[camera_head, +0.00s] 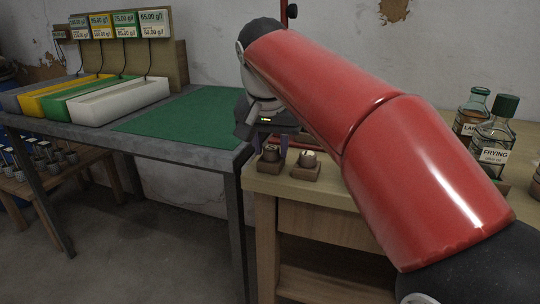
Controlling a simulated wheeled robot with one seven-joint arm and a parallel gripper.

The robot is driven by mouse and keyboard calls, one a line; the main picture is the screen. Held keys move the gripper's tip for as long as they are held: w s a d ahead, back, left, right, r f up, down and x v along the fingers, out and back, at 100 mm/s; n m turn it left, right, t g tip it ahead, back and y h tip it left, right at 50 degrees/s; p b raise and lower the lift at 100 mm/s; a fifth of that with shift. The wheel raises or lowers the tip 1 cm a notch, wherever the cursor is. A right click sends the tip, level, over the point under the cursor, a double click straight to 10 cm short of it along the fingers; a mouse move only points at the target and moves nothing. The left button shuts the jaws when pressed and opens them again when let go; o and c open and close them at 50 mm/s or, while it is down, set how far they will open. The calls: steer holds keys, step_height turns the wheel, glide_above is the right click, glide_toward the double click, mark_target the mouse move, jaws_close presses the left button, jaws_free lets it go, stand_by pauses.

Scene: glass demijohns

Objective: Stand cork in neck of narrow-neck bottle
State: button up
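My red arm reaches across the view, and my gripper (272,148) points down at the left end of the wooden bench. Its fingertips are small and dark, close to a small rounded brown piece (271,155) on a wooden block; I cannot tell whether they touch it. A similar rounded piece (308,159) sits on a second block just to the right. I cannot tell whether either is the cork. At the right, a clear bottle with a bluish-green rim (474,104) stands behind a bottle labelled "FRYING" (492,145) with a dark green top. Which is the narrow-neck bottle is unclear.
The wooden bench (315,196) is largely hidden behind my arm. Left of it stands a grey table with a green mat (185,120), white, green and yellow troughs (118,101) and price signs. A low rack with small pots (45,158) stands at the far left.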

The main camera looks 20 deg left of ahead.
mark_target(271, 150)
steer(key=c, duration=0.7)
steer(key=shift+r+p, duration=2.55)
steer(key=shift+p, duration=0.1)
